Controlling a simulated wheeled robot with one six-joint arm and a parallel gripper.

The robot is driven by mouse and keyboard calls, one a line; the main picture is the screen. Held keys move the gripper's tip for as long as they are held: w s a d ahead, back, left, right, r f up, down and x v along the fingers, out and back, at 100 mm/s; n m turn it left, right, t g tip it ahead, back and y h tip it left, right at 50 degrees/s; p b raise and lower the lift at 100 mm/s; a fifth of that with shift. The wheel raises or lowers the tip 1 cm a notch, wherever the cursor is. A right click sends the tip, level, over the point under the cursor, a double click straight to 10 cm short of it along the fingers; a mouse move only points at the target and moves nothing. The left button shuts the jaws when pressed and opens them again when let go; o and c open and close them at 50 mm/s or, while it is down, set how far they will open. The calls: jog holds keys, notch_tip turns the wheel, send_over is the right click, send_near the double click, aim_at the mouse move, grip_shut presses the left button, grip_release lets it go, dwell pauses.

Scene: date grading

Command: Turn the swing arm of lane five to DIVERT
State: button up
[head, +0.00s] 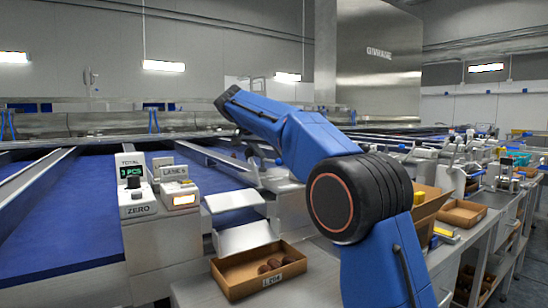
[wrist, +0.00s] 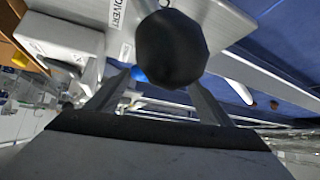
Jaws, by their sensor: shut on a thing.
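A black faceted knob (wrist: 172,48) fills the upper middle of the wrist view. My gripper (wrist: 160,82) is shut on it, with a finger on each side. A white label reading DIVERT (wrist: 117,18) is on the grey metal just left of the knob. In the head view my blue arm reaches over the lanes, and my gripper tips and the knob cannot be made out there. A small lane sign (head: 173,172) stands above an orange-lit box; its number is hard to read. The knob hides most of what lies behind it, so I cannot tell the swing arm's angle.
A counter box (head: 136,188) with a green display and a ZERO label stands left of the lane sign. A cardboard tray (head: 232,284) with several dates sits below my arm. Blue belts (head: 70,215) lie left. Boxes and equipment line the right benches.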

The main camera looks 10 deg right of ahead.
jog(key=shift+s+a+m+g+h, duration=0.15)
jog(key=shift+a+m+g+h, duration=0.3)
jog(key=shift+m, duration=0.45)
jog(key=shift+s+a+m+g+h, duration=0.1)
jog(key=shift+a+m+g+h, duration=0.15)
jog(key=shift+m+g, duration=0.55)
jog(key=o, duration=1.5)
jog(key=shift+a, duration=0.1)
